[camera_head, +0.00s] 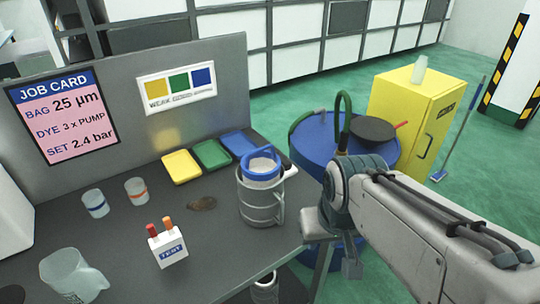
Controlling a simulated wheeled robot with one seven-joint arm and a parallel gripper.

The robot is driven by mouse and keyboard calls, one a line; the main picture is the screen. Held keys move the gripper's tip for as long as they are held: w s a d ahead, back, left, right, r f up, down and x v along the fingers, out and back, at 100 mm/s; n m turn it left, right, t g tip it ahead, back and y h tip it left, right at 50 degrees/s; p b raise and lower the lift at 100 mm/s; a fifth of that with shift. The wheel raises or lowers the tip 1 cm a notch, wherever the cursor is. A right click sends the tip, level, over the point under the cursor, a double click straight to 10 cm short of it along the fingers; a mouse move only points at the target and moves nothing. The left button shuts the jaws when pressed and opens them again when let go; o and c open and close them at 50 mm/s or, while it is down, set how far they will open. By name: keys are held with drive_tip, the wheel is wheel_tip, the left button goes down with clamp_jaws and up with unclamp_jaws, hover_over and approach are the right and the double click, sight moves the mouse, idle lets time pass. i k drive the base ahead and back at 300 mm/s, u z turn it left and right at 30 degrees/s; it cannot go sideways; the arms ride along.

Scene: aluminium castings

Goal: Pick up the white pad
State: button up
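I cannot make out a white pad. Flat yellow (181,167), green (212,154) and blue (238,143) pads or trays lie in a row at the back of the dark bench, below a sign with the same three colours. My arm reaches in from the right, with its bent joint beside the bench's right edge. The gripper's fingertips cannot be made out; the lower end of the arm is partly hidden, so its state is unclear.
A grey jug-like housing with a blue ring (262,195) stands near the bench's right edge. A white test box (168,246), two small cups (95,204) and a clear jug (72,276) are also on the bench. A blue drum (318,150) and yellow cabinet (425,115) stand beyond.

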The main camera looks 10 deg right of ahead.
sight(290, 170)
drive_tip(key=z, duration=0.8)
drive_tip(key=k, duration=1.1)
drive_tip(key=z, duration=1.2)
drive_tip(key=i, duration=1.55)
drive_tip(key=u, duration=0.9)
drive_tip(key=i, duration=1.1)
drive_tip(key=u, duration=1.6)
drive_tip(key=i, duration=0.55)
drive_tip(key=u, duration=0.5)
